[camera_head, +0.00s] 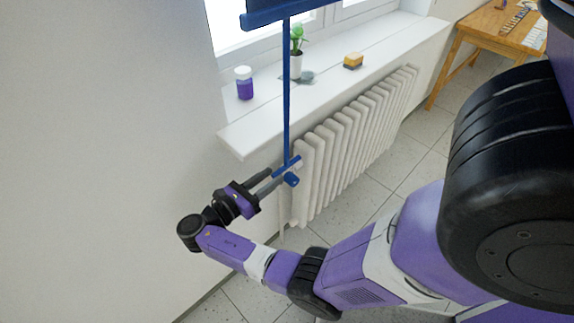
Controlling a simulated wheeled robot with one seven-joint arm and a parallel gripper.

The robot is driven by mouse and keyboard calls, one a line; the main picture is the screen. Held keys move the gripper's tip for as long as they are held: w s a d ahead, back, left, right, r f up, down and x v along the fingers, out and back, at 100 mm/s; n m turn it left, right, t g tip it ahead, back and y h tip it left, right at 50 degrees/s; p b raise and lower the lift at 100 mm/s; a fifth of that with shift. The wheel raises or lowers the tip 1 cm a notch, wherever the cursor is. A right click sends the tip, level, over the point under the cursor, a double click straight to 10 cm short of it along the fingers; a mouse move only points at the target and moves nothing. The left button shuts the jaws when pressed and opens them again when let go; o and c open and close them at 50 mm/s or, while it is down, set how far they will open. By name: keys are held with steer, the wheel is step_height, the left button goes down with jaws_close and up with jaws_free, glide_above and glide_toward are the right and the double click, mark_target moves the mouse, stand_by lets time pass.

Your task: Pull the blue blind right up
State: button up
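The blue blind shows only at the top edge of the view, where its blue bottom bar (283,13) hangs in front of the window. A thin blue pull rod (286,95) hangs straight down from the bar, past the sill. It ends in a blue crosspiece handle (290,166) with a round blue end below, in front of the radiator's left end. My gripper (278,177) reaches from the left to this handle. Its two fingers are apart, with their tips right at the handle. I cannot tell whether they touch it. The blind's upper part is out of view.
A white window sill (330,88) holds a purple-filled jar (244,83), a potted plant (297,52) and a yellow sponge (353,61). A white radiator (355,130) stands below it. A wooden table (490,28) is at the upper right. Bare wall lies left.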

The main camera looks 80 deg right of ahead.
mark_target(284, 167)
steer(key=shift+p+x, duration=0.5)
steer(key=shift+x, duration=3.1)
jaws_close()
steer(key=shift+w, duration=0.15)
